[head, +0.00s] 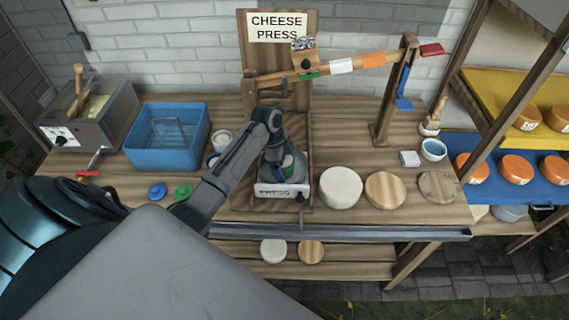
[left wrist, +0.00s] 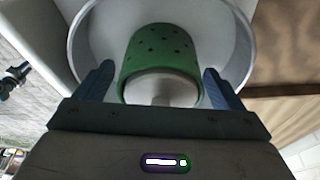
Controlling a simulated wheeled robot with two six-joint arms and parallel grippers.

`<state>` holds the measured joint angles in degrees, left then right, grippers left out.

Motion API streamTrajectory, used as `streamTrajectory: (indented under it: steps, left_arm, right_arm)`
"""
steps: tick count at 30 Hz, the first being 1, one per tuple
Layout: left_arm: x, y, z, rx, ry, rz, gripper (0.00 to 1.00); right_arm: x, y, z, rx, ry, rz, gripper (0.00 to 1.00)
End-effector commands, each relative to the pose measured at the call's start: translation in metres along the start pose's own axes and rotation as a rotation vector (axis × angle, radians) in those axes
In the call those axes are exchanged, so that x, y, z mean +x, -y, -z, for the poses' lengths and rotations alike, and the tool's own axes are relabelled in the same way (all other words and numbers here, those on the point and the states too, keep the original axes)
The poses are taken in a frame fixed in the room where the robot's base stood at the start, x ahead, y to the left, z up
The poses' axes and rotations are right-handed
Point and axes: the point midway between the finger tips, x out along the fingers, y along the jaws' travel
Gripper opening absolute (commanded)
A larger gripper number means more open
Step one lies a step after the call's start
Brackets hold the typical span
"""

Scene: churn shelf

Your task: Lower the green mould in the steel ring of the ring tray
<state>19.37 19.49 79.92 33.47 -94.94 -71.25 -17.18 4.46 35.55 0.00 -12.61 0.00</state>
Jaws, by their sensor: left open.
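The green mould (left wrist: 160,42), dotted with dark holes, sits inside the steel ring (left wrist: 243,55) in the left wrist view. Its near end shows a pale round inside. In the head view a little of the green mould (head: 288,166) shows under my left gripper (head: 283,160). My left gripper (left wrist: 158,82) is open, with one blue finger on each side of the mould and a small gap at each side. The white-fronted tray (head: 280,190) marked PRESS stands beneath, at the cheese press. My arm hides much of the ring in the head view. My right gripper is not in view.
A press lever (head: 340,66) crosses above the bench. A blue tub (head: 167,152) stands to the left, with blue (head: 157,191) and green (head: 183,191) lids near it. A pale round (head: 340,187) and wooden discs (head: 385,190) lie close on the right.

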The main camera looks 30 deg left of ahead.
Motion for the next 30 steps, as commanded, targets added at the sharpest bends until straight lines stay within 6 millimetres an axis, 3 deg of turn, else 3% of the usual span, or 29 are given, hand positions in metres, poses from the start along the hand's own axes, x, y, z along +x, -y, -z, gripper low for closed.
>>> streamTrajectory:
  steps: [7,21,30]
  left_arm:
    - [-0.012,0.001,-0.001,0.001,0.001,0.004,0.9]
    - [-0.096,0.001,-0.001,0.001,0.001,0.002,0.9]
    - [-0.108,0.0,0.0,0.0,0.0,0.0,0.9]
  right_arm:
    - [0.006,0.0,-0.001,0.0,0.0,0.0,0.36]
    - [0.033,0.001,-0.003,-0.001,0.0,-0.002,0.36]
    - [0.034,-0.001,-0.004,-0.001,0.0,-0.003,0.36]
